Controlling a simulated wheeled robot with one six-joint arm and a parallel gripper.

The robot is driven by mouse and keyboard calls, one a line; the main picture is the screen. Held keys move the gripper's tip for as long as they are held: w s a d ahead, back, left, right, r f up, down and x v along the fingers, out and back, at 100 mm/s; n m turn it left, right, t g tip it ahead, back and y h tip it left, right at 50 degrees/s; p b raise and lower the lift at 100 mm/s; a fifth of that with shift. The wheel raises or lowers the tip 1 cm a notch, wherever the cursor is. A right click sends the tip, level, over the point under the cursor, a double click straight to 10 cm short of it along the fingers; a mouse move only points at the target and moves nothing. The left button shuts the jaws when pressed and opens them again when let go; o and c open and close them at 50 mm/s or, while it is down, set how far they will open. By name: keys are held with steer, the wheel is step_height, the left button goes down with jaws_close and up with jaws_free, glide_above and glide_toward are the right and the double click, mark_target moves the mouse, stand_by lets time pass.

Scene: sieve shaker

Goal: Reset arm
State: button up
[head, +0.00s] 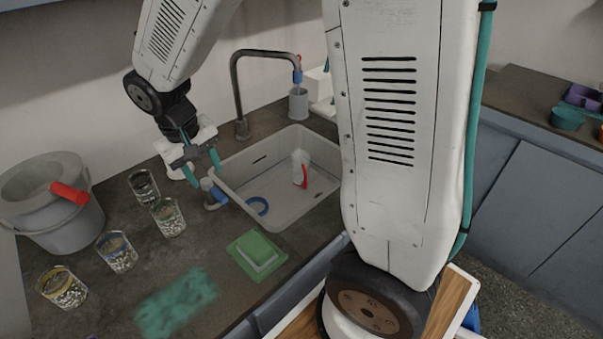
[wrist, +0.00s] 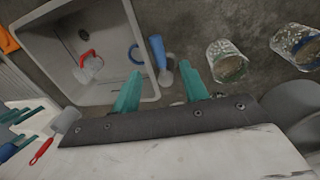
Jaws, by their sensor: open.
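My gripper (head: 203,170) is open over the left edge of the sink, with its two teal fingers pointing down. In the wrist view, my gripper (wrist: 160,76) has its fingers spread apart, and nothing is clamped between them. A grey item with a blue part (head: 214,193) is at the sink's left rim, just below the fingers. It also shows in the wrist view (wrist: 157,52), in line with the gap between the fingertips. I cannot tell how far below the fingers it is.
A tap (head: 240,85) arches behind. Several glass jars (head: 168,217) stand left, near a grey bucket (head: 60,225). A green sponge item (head: 257,254) and teal cloth (head: 176,303) lie in front.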

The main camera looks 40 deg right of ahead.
steer(key=shift+r, duration=0.25)
stand_by(0.4)
steer(key=s+d+r, duration=0.1)
steer(key=s+r, duration=0.3)
steer(key=s, duration=0.3)
steer(key=s+d+r+t+y, duration=0.1)
steer(key=s+r, duration=0.3)
steer(key=s, duration=0.4)
steer(key=s+d+r, duration=0.3)
steer(key=s+r, duration=0.1)
steer(key=s, duration=0.3)
steer(key=shift+s+y, duration=0.35)
steer(key=shift+y, duration=0.05)
steer(key=shift+c, duration=0.8)
steer(key=shift+s+a, duration=0.1)
